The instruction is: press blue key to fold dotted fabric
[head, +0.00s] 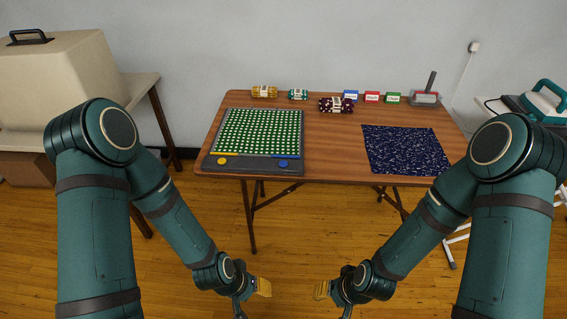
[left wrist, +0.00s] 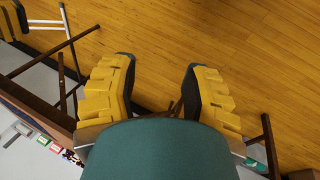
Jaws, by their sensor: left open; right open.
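The dotted fabric (head: 262,131), green with white dots, lies flat on a dark grey board (head: 303,140) at the left of the table. The blue key (head: 283,163) is a round button at the right of the board's front strip. A yellow key (head: 221,161) sits at its left. My left gripper (head: 262,287) is low in front of the table, well away from the board. The left wrist view shows its yellow fingers (left wrist: 158,80) apart with nothing between them. My right gripper (head: 322,290) is beside it, also open and empty, away from the table.
A dark blue patterned fabric (head: 405,149) lies on the table's (head: 335,150) right. Rolled fabric bundles (head: 336,104), small coloured labels (head: 371,97) and a grey tray with a handle (head: 425,98) line the back. A beige case (head: 60,65) stands on the left side table.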

